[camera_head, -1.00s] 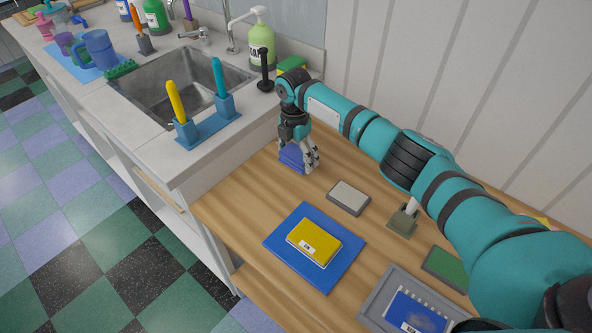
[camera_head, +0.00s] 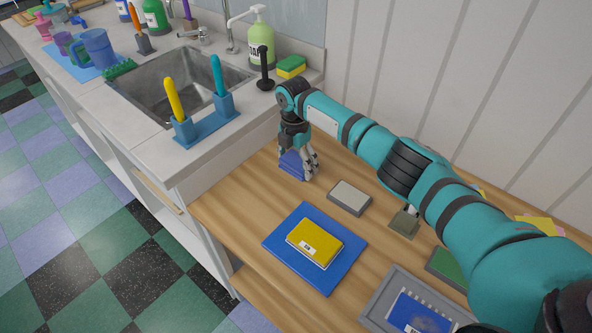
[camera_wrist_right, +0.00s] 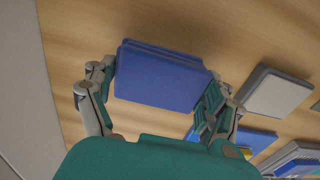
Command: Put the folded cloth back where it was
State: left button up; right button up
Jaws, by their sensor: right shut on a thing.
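The folded cloth is a small blue stack (camera_head: 292,163) at the back left of the wooden table, close to the side of the sink counter. In the right wrist view the folded cloth (camera_wrist_right: 160,75) lies between the two fingers. My right gripper (camera_head: 304,170) points down and is shut on it; it also shows in the right wrist view (camera_wrist_right: 158,92). The gripper hides part of the cloth in the head view. I cannot tell whether the cloth touches the table. My left gripper is not in view.
A grey-topped block (camera_head: 349,197) lies just right of the cloth. A grey tray (camera_head: 378,298) is at front right. The sink counter (camera_head: 222,147) rises on the left. Bare wood (camera_head: 240,200) lies between.

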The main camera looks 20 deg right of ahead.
jog(key=shift+f, duration=0.3)
jog(key=o, duration=1)
jog(key=shift+c, duration=0.2)
notch_tip(320, 180, up, 12)
jog(key=shift+w+a, duration=0.15)
